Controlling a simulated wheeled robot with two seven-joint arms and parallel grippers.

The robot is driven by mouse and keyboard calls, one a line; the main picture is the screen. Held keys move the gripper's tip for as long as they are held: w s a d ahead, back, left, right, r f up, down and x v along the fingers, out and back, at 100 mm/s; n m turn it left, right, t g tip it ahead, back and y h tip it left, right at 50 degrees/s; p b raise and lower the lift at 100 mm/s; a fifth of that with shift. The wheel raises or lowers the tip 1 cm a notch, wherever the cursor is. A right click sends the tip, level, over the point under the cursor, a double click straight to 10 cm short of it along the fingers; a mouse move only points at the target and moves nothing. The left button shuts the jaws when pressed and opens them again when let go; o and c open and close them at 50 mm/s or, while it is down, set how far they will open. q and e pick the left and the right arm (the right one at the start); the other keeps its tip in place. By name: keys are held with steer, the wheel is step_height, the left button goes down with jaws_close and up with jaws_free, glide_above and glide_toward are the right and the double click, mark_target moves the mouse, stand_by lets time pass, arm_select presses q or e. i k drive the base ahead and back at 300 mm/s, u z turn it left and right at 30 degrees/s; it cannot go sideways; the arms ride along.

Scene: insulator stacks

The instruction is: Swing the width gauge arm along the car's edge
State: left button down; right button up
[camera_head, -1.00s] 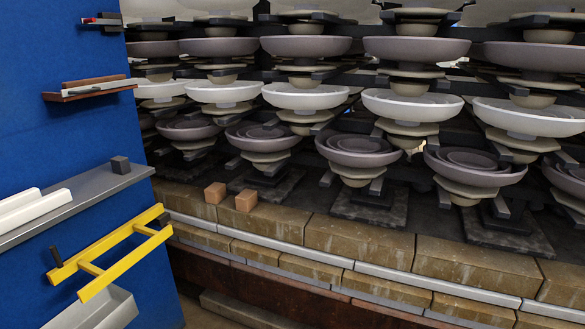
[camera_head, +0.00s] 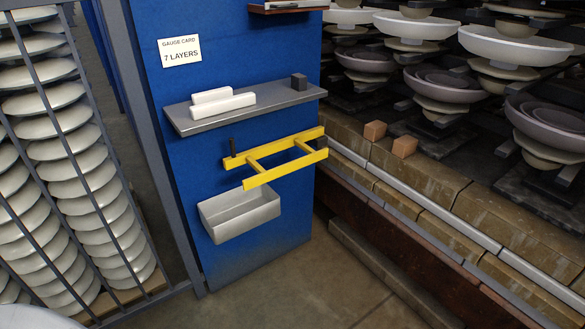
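The width gauge arm appears to be the yellow ladder-like frame (camera_head: 275,157) mounted on the blue panel (camera_head: 240,268). Insulator stacks (camera_head: 485,60) stand on the car. Neither gripper shows in the head view, so their state is hidden.
A grey shelf (camera_head: 245,105) with white bars and a dark cube is above the frame. A grey tray (camera_head: 240,215) hangs below it. A card (camera_head: 180,51) reads "GAUGE CARD 7 LAYERS". A barred rack of white discs (camera_head: 95,190) stands left. The floor (camera_head: 330,285) in front is clear.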

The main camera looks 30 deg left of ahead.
mark_target(250, 156)
steer(key=u, duration=2)
steer(key=i, duration=1.35)
steer(key=z, duration=2)
